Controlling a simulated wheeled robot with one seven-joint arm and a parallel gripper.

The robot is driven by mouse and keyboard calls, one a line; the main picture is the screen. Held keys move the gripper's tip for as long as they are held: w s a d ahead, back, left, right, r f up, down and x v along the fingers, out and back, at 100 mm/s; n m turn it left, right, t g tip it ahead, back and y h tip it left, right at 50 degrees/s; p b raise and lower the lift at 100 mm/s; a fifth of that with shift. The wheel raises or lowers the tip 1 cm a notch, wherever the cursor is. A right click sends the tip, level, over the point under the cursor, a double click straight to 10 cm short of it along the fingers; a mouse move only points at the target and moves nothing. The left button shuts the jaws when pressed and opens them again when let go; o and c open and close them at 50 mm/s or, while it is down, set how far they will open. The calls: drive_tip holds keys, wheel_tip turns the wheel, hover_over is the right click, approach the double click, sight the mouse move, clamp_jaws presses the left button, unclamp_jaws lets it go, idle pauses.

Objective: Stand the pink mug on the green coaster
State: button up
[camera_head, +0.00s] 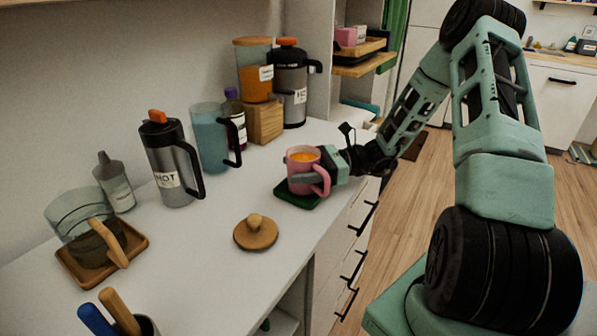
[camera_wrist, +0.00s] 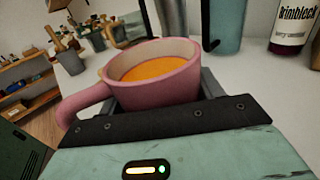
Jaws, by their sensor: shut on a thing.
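The pink mug (camera_head: 302,172) is upright and holds an orange liquid. In the head view it is at the green coaster (camera_head: 299,195), which shows beneath it on the white counter. Whether its base touches the coaster or hovers just above it I cannot tell. My gripper (camera_head: 309,178) reaches in from the right and is shut on the mug's body. The mug's handle points toward the front right. In the wrist view the mug (camera_wrist: 155,75) fills the space between the fingers, with its handle to the left. The coaster does not show there.
A wooden lid (camera_head: 255,233) lies on the counter front left of the mug. Behind stand a grey HOT jug (camera_head: 172,165), a blue pitcher (camera_head: 209,140) and a wooden block (camera_head: 264,122). A wooden tray (camera_head: 75,268) is at the left. The counter's front edge is close to the coaster.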

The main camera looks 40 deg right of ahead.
drive_tip(key=shift+f, duration=0.35)
drive_tip(key=o, duration=1.4)
drive_tip(key=shift+r, duration=0.15)
drive_tip(key=v, duration=1.2)
